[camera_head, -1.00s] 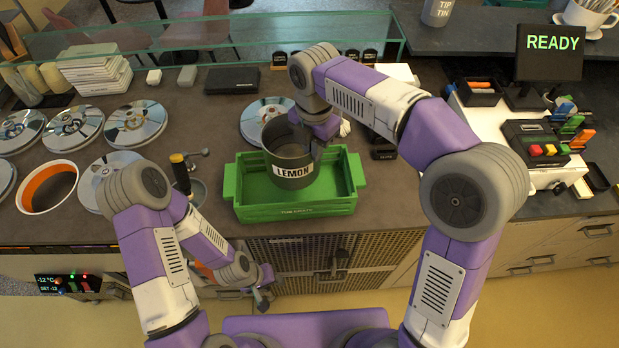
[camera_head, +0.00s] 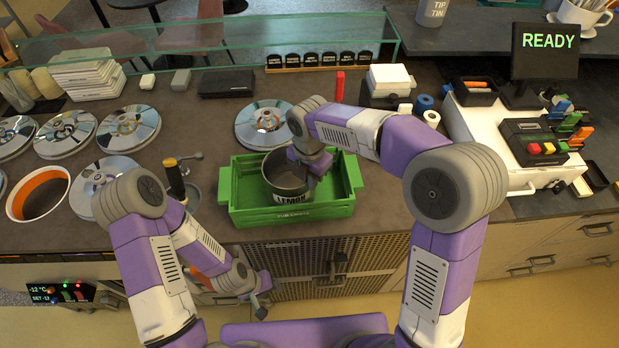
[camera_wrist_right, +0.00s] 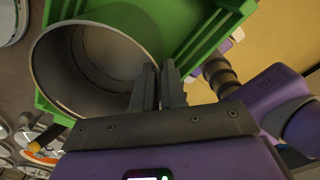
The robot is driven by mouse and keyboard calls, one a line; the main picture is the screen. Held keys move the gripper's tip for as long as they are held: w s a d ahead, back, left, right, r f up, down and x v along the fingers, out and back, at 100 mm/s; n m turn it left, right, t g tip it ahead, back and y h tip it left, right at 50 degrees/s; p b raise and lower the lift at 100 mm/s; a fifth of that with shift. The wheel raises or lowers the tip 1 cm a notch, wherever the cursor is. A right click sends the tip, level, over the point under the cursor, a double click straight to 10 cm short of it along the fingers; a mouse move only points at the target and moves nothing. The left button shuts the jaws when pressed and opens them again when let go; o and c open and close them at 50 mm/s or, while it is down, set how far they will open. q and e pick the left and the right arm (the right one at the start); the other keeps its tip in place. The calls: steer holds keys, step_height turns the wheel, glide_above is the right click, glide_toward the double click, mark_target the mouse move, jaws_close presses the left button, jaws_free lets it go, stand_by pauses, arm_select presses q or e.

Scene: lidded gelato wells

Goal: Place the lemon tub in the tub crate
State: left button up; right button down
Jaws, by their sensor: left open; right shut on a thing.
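The lemon tub (camera_head: 292,196) is a dark grey metal cylinder with a white LEMON label. It is upright inside the green tub crate (camera_head: 237,212), its lower part hidden by the crate's front wall. I cannot tell whether it touches the crate floor. My right gripper (camera_head: 308,160) is shut on the tub's rim at its right side. In the right wrist view the fingers (camera_wrist_right: 158,90) pinch the rim of the open, empty tub (camera_wrist_right: 95,62). My left gripper (camera_head: 263,296) is open and empty, low in front of the counter, away from the crate.
Round metal lids (camera_head: 130,128) cover wells at the left, and one well with an orange rim (camera_head: 38,193) is open. A scoop with a yellow-tipped handle (camera_head: 174,178) stands left of the crate. A lid (camera_head: 262,122) lies behind it. A READY screen (camera_head: 545,50) stands right.

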steer(key=c, duration=1.6)
jaws_free()
steer(key=shift+f, duration=0.2)
steer(key=o, duration=0.4)
steer(key=shift+r, duration=0.1)
step_height(320, 180, up, 12)
steer(key=p, duration=0.2)
steer(key=shift+r, duration=0.15)
